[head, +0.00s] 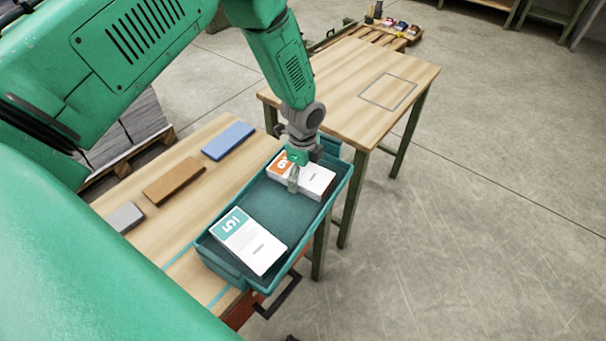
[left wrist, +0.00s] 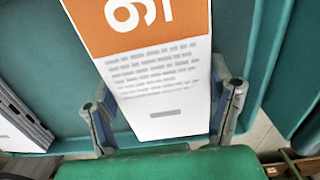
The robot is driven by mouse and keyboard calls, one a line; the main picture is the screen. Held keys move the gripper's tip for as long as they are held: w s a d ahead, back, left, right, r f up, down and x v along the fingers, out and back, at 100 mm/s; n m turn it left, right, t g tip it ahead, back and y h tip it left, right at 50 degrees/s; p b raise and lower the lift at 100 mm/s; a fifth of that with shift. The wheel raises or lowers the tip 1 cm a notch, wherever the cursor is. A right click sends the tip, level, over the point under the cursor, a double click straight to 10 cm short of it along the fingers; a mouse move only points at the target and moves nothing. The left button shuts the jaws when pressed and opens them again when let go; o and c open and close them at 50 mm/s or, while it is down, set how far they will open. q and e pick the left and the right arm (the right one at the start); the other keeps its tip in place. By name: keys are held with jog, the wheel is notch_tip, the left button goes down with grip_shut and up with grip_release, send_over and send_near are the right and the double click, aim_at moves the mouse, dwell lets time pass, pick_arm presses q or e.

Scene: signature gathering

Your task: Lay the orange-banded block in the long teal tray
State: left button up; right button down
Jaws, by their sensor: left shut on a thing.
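The orange-banded block (head: 315,181), white with an orange band marked with a numeral, is at the far end of the long teal tray (head: 268,201). My left gripper (head: 302,172) is shut on it from above. In the left wrist view the block (left wrist: 160,85) lies between the two fingers (left wrist: 163,104), with the teal tray (left wrist: 258,50) around it. A second block with a teal band marked 15 (head: 248,243) lies at the tray's near end. I cannot tell whether the orange-banded block touches the tray floor. My right gripper is not in view.
The tray stands on a wooden table (head: 195,150) with blue (head: 228,141), brown (head: 174,181) and grey (head: 124,217) pieces to its left. Another wooden table (head: 345,85) with a marked outline stands behind. A dark handle (head: 280,297) is at the near edge. The right-hand floor is clear.

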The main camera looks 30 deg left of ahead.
aim_at(305, 173)
pick_arm(q)
jog(key=shift+d, duration=0.55)
jog(key=o, duration=1.5)
jog(key=shift+a+r, duration=0.1)
jog(key=shift+a, duration=0.25)
jog(key=shift+r, duration=0.4)
jog(key=r, duration=0.9)
jog(key=shift+d+r+p, duration=0.3)
jog(key=shift+d+r, duration=0.05)
jog(key=shift+r, duration=0.05)
jog(key=shift+a+r, duration=0.3)
jog(key=shift+r, duration=0.4)
jog(key=shift+d, duration=0.15)
